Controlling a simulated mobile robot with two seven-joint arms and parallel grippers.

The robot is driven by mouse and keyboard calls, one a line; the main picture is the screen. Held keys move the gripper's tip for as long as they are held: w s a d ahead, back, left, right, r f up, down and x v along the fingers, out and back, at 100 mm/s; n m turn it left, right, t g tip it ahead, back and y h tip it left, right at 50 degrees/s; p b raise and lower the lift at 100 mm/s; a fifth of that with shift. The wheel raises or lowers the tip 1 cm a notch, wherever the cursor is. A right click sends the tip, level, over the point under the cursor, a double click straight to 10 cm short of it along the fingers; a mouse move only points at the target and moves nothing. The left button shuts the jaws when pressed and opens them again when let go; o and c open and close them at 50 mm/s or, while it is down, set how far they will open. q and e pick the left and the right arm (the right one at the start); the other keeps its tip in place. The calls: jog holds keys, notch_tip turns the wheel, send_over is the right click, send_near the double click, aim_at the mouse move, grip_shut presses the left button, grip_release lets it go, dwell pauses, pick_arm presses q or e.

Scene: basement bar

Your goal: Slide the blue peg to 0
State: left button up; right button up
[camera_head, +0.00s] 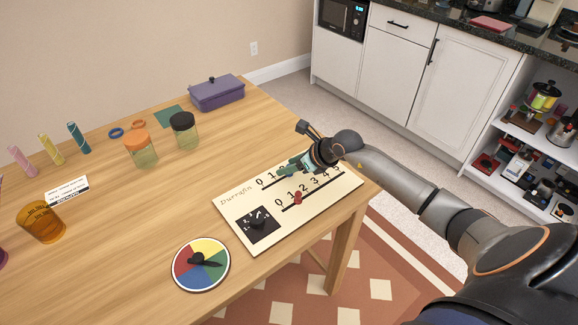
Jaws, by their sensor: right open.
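A cream game board (237,212) lies at the near right edge of the wooden table, with two numbered slider rows and a black dial square. A red peg (298,197) stands in the lower row, near the 1. My right gripper (286,169) is open over the upper row, reaching in from the right, with its fingers low at the board just past the 1. It covers most of the upper row's higher numbers. The blue peg is not clearly seen; a small bluish spot at the fingers may be part of it. The 0 at the row's left end is visible. My left gripper is out of view.
A coloured spinner disc (186,277) lies in front of the board. Behind are two jars (143,152) (184,138), a purple box (217,95) and a teal sheet (170,116). An orange cup (42,224) stands at left.

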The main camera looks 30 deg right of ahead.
jog(key=shift+w+f, duration=0.2)
grip_shut()
dwell(0.4)
dwell(1.0)
